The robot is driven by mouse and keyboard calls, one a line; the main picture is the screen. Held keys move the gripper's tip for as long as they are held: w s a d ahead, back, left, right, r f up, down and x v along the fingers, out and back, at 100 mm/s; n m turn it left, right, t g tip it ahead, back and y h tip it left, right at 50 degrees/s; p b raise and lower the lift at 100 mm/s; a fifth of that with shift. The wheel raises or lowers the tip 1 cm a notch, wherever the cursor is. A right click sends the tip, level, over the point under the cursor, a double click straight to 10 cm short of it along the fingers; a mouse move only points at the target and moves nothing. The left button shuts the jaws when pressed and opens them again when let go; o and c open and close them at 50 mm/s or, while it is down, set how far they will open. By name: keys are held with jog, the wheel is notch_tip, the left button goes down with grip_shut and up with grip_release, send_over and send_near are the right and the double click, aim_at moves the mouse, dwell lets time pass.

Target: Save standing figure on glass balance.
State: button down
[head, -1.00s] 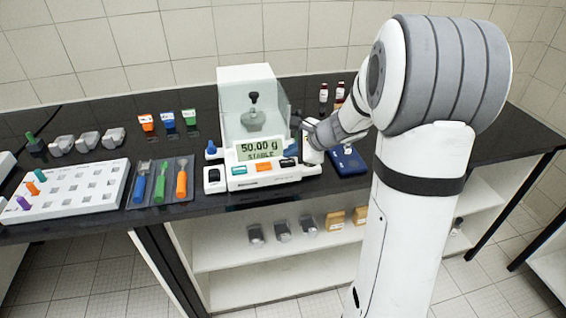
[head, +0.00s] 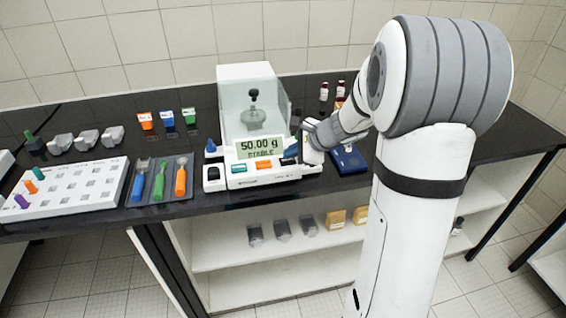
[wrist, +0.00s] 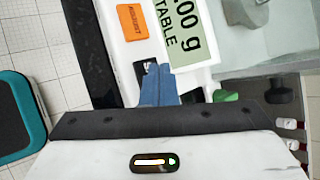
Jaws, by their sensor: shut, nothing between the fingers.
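The glass balance (head: 246,100) stands on the black bench, and its display (head: 260,147) reads 50.00 g STABLE. A dark knobbed weight (head: 253,114) sits inside its glass shield. Along the front panel are a teal key (head: 238,168), an orange key (head: 263,164) and a black key (head: 288,161). My gripper (wrist: 156,72) is shut and empty, its blue fingers side by side at the black key (wrist: 141,76) in the wrist view. The fingers cover part of that key and its lettering. I cannot tell whether they touch it. The orange key (wrist: 132,21) lies clear of them.
A blue device (head: 348,160) and small bottles (head: 340,88) stand right of the balance, near my arm. A tray of colored-handled tools (head: 160,182) and a white rack (head: 65,190) lie to the left. A green part (wrist: 225,96) shows beside the fingers.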

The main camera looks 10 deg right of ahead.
aim_at(291, 162)
jog(key=shift+f+b, duration=0.5)
dwell(0.7)
jog(key=shift+r, duration=0.1)
jog(key=shift+r+p, duration=0.65)
jog(key=shift+r, duration=0.2)
notch_tip(291, 162, up, 5)
jog(key=p, duration=0.4)
dwell(0.7)
jog(key=shift+s, duration=0.1)
